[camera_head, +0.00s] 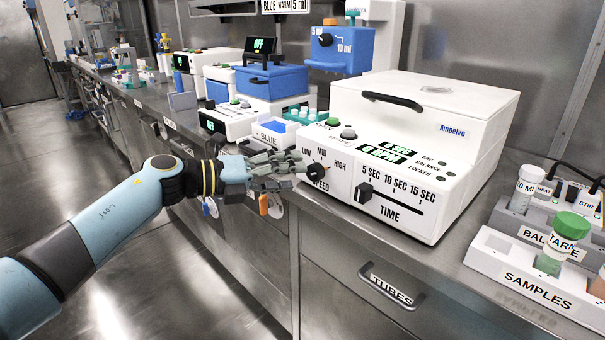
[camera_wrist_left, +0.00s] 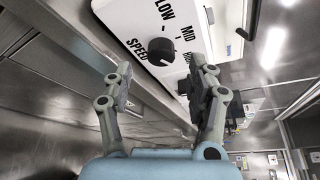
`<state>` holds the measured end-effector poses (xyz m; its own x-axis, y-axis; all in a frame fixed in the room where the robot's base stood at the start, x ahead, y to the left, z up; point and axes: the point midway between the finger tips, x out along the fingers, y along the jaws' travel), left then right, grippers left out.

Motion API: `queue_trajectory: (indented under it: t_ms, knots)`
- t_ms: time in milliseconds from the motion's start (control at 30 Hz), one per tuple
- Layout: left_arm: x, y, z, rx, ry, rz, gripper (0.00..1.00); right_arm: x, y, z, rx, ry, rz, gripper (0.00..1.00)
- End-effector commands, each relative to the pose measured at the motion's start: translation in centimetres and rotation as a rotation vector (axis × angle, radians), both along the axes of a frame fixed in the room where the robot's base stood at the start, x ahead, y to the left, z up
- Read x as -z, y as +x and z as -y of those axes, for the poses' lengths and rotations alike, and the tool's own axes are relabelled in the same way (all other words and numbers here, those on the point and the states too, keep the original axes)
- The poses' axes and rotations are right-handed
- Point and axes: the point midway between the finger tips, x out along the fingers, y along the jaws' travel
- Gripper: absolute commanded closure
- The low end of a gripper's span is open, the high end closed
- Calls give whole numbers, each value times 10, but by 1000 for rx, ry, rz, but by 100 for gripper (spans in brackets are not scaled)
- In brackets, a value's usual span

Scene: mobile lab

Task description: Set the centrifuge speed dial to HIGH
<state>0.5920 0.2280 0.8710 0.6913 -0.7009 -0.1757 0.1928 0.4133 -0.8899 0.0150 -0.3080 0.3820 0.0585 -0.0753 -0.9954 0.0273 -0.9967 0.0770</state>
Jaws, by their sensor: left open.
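The white centrifuge (camera_head: 440,115) stands on the bench. Its black, round speed dial (camera_head: 317,171) is on the front left, with LOW, MID and HIGH around it and SPEED below. The dial also shows in the wrist view (camera_wrist_left: 160,50), beyond and between my fingers. I cannot tell clearly which mark its pointer faces. My left gripper (camera_head: 293,168) is open and empty, just left of the dial. In the wrist view, the open fingers (camera_wrist_left: 161,68) appear short of the dial, and the right finger partly covers the HIGH label. My right gripper is not in view.
The TIME slider (camera_head: 364,193) sits right of the dial. A SAMPLES rack (camera_head: 525,280) stands at the right, and a blue-topped device (camera_head: 272,80) is behind the gripper. The bench edge and the TUBES drawer (camera_head: 390,288) lie below. The display reads 0 RPM.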

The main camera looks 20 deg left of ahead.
Motion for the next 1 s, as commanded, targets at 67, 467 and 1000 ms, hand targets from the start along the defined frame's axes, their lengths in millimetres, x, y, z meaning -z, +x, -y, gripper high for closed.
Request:
queue_trajectory:
  t_ms: [67, 467, 1000]
  knots:
    - [-2, -14, -14, 1, 6, -2, 43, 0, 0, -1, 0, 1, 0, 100]
    - [-12, -54, -54, 1, 2, -2, 43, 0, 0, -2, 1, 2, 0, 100]
    - [-13, -55, -55, 1, 0, -3, 43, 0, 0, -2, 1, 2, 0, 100]
